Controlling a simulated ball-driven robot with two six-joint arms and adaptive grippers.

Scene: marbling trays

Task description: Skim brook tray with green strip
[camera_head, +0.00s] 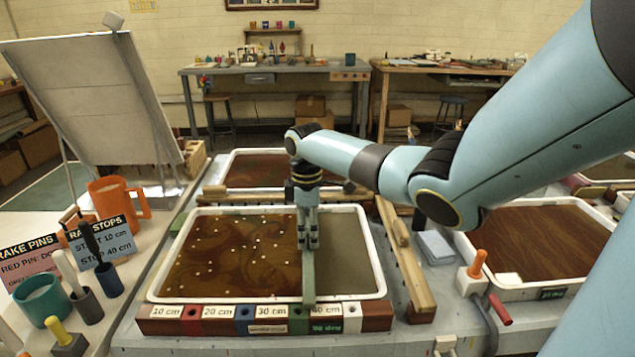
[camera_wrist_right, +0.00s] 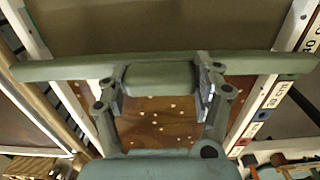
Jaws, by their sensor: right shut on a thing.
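My right gripper (camera_head: 308,242) points down over the middle tray, shut on the green strip (camera_head: 308,278). In the right wrist view the gripper (camera_wrist_right: 160,85) has its fingers on either side of the strip's raised grip, and the strip (camera_wrist_right: 55,70) reaches across the tray from wall to wall. The white-rimmed tray (camera_head: 165,270) holds brown liquid. Left of the strip, the surface has swirls and scattered pale specks; right of it, the surface is plain olive-brown. Part of the strip is hidden behind the gripper. My left gripper is not in view.
A ruler bar (camera_head: 165,318) with centimetre labels and coloured blocks lies along the tray's front. A wooden rail (camera_head: 405,255) stands at the right. Other trays sit behind and at right (camera_head: 545,291). An orange mug (camera_head: 112,197) and tool cups stand at left.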

